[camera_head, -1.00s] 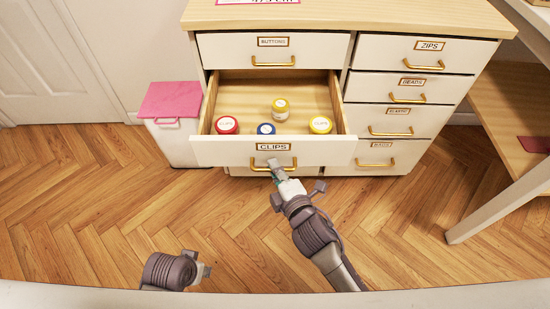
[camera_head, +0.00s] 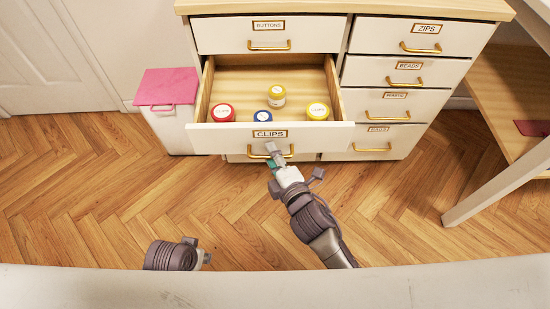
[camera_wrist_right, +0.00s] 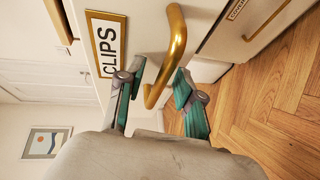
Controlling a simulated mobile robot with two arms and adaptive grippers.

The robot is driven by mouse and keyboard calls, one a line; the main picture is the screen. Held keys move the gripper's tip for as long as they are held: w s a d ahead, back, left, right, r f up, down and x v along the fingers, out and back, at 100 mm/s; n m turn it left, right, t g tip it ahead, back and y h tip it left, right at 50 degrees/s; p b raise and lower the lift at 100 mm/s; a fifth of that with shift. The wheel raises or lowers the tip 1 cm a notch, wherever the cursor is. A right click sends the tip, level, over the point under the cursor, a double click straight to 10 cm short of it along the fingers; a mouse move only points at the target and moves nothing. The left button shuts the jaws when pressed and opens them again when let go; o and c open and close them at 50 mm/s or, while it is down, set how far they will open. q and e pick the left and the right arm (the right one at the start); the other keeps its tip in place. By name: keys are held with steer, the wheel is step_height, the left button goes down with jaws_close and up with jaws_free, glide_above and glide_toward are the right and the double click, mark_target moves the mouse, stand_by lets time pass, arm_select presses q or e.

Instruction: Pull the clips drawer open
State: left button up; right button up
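The clips drawer (camera_head: 222,139) stands pulled out from the cabinet, its inside showing. Its label reads CLIPS and it has a gold handle (camera_wrist_right: 177,45).
The buttons drawer (camera_head: 225,36) above and the zips drawer (camera_head: 375,34) at right are closed, as are the drawers below zips. A white bin with a pink lid (camera_head: 168,86) stands left of the cabinet. A table leg (camera_head: 495,185) is at right. The wood floor (camera_head: 90,200) in front is clear.

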steer(key=v, duration=1.2)
steer(key=d+f+m+g+h, duration=0.5)
steer(key=d+f+m, duration=0.5)
steer(key=f, duration=0.1)
steer(key=s+d+f+m+g+h+p, duration=0.1)
steer(key=s+d+f+m+g+p, duration=0.3)
steer(key=s+f, duration=0.35)
steer(key=s+d+f+m+g+p, duration=0.2)
steer(key=s+f+m+g+p, duration=0.2)
steer(key=s+f+m+p, duration=0.25)
arm_select(q)
steer(key=s+a+f+g+p, duration=0.1)
steer(key=s+f+p, duration=0.3)
steer(key=s, duration=0.6)
steer(key=s+a+f+g+p, duration=0.1)
steer(key=s+f+p, duration=0.3)
steer(key=s, duration=0.5)
steer(key=shift+s+a+f, duration=0.35)
steer(key=shift+a+f, duration=0.3)
steer(key=shift+f, duration=0.1)
arm_select(e)
steer(key=s+d+f, duration=0.1)
steer(key=s, duration=0.6)
steer(key=s+d+f+n, duration=0.1)
steer(key=s+f, duration=0.1)
steer(key=s, duration=0.6)
steer(key=shift+s+d+g, duration=0.25)
steer(key=shift+d+g, duration=0.05)
steer(key=shift+d, duration=0.05)
